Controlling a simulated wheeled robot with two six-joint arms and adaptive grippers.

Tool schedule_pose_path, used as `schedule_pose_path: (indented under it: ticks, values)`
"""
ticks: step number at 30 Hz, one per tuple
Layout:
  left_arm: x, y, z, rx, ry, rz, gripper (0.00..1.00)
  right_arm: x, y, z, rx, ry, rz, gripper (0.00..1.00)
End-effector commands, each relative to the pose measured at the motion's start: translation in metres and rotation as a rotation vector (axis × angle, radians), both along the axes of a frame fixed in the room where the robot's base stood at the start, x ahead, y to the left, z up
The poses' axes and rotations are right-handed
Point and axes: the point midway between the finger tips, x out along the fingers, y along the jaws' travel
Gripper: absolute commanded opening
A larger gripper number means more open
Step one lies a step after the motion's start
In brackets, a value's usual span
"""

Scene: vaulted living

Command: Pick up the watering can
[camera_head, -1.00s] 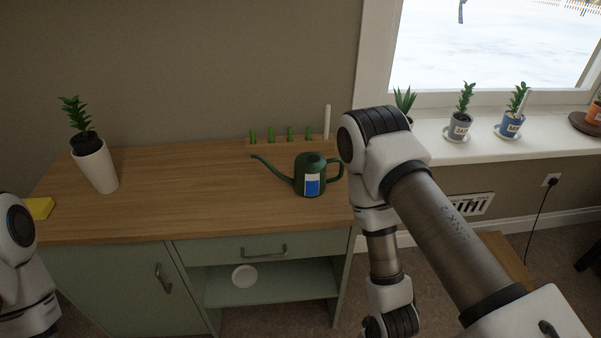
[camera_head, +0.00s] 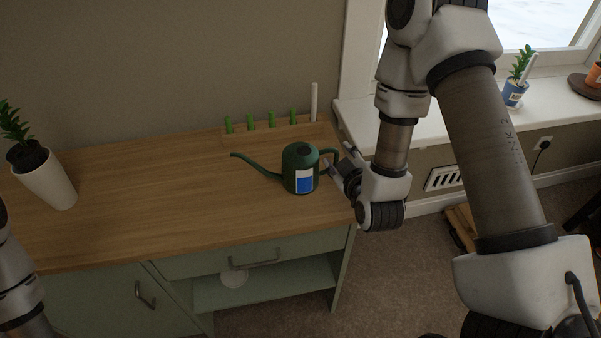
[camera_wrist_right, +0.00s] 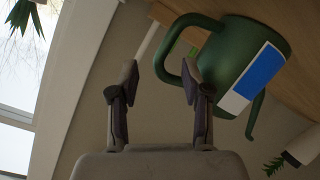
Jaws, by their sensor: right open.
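The green watering can (camera_head: 298,172) stands upright on the wooden cabinet top, its spout pointing left and its handle to the right. It has a blue and white label. My right gripper (camera_head: 335,172) is open at the handle, near the cabinet's right edge. In the right wrist view the can (camera_wrist_right: 232,60) is at the upper right, and the handle's outer curve shows between the open fingertips (camera_wrist_right: 158,80). I cannot tell how deep the handle sits between them. Part of my left arm shows at the left edge; its gripper is out of view.
A white potted plant (camera_head: 48,180) stands on the left of the cabinet top (camera_head: 150,200). Behind the can is a wooden block (camera_head: 270,131) with several green pegs and a white stick (camera_head: 314,102). The windowsill (camera_head: 358,118) is at the right.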

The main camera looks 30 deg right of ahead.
Motion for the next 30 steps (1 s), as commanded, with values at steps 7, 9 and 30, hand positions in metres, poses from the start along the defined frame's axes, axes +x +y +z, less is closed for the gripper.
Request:
schedule_pose_path:
  ticks: [7, 9, 30]
  values:
    - [0.0, 0.0, 0.009, 0.0, 0.0, 0.0, 0.0, 0.033, -0.006, -0.011, 0.0, 0.001, 0.0, 0.48]
    - [0.0, 0.0, 0.008, 0.0, 0.0, 0.0, 0.0, 0.033, -0.006, -0.011, 0.0, 0.001, 0.0, 0.48]
    - [0.0, 0.0, 0.008, 0.0, 0.0, 0.0, 0.0, 0.033, -0.006, -0.008, 0.002, -0.001, 0.0, 0.0]
